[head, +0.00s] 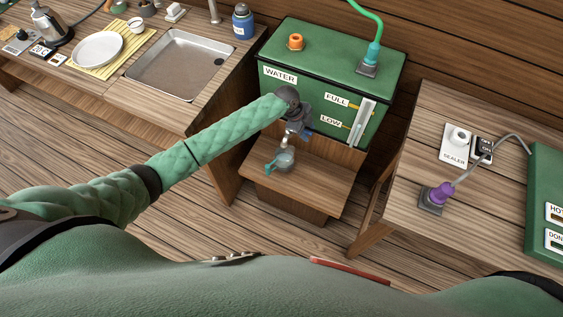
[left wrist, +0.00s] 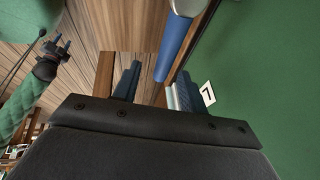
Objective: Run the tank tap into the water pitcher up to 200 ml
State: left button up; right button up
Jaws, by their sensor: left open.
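The green water tank (head: 315,75) stands on a wooden stand, with a sight gauge (head: 362,120) beside FULL and LOW labels. My left gripper (head: 298,128) is at the tank's front, over the tap, and hides most of it. In the left wrist view its two blue fingers (left wrist: 166,85) are apart, with a blue bar with a pale round end (left wrist: 172,48) just beyond and between them. A small clear pitcher (head: 285,159) with a teal handle stands below the tap; its level is too small to read. A dark gripper, apparently my right one (left wrist: 60,47), shows far left.
A bench with a sink (head: 180,65), a plate (head: 98,49) and a blue jar (head: 242,22) is at the left. A right-hand table (head: 420,170) carries a sealer switch (head: 457,143) and a purple plug (head: 441,194). The stand's shelf (head: 320,190) is bare beside the pitcher.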

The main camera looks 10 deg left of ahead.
pick_arm(q)
jog(key=shift+s+d, duration=0.2)
jog(key=shift+d, duration=0.4)
jog(key=shift+s+d, duration=0.9)
jog(key=shift+d, duration=1.1)
jog(key=b+v, duration=0.2)
jog(key=v, duration=0.5)
jog(key=shift+a+r, duration=0.15)
jog(key=shift+r, duration=0.25)
pick_arm(e)
jog(key=shift+w+a+r, duration=0.3)
jog(key=shift+w+r, duration=0.1)
jog(key=shift+w, duration=0.25)
jog(key=shift+w+a+r, duration=0.35)
jog(key=shift+w+r, duration=0.1)
jog(key=shift+w, duration=0.15)
jog(key=shift+w+a+r, duration=0.3)
jog(key=shift+w+r, duration=0.1)
jog(key=shift+w, duration=0.25)
